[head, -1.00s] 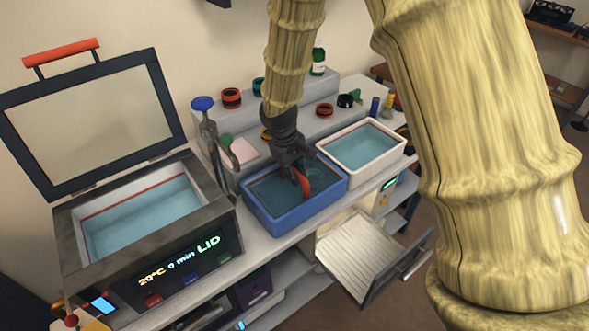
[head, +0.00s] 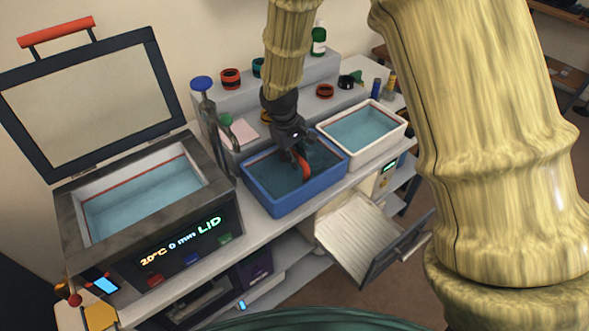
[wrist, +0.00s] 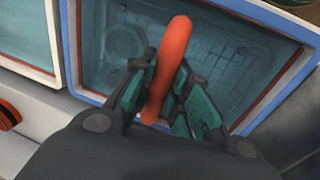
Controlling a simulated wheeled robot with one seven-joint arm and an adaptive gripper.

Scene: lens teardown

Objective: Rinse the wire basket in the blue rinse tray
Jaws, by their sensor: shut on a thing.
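My gripper (head: 298,152) is shut on the red handle (head: 304,168) of the wire basket, over the blue rinse tray (head: 282,208). In the wrist view, the handle (wrist: 170,62) stands between the two fingers (wrist: 158,100). Faint wire-grid lines of the basket (wrist: 212,55) show below the handle inside the tray. The basket's body is mostly hidden by the water and my gripper, so its exact depth is unclear. The tray's blue rim (wrist: 285,22) surrounds it on the sides in view.
A white tray of water (head: 362,157) stands right of the blue one. The open-lidded cleaner tank (head: 150,240) is at left, with a tap (head: 212,125) between. Lens rings (head: 325,91) lie on the raised shelf behind. An open drawer (head: 355,240) juts out below.

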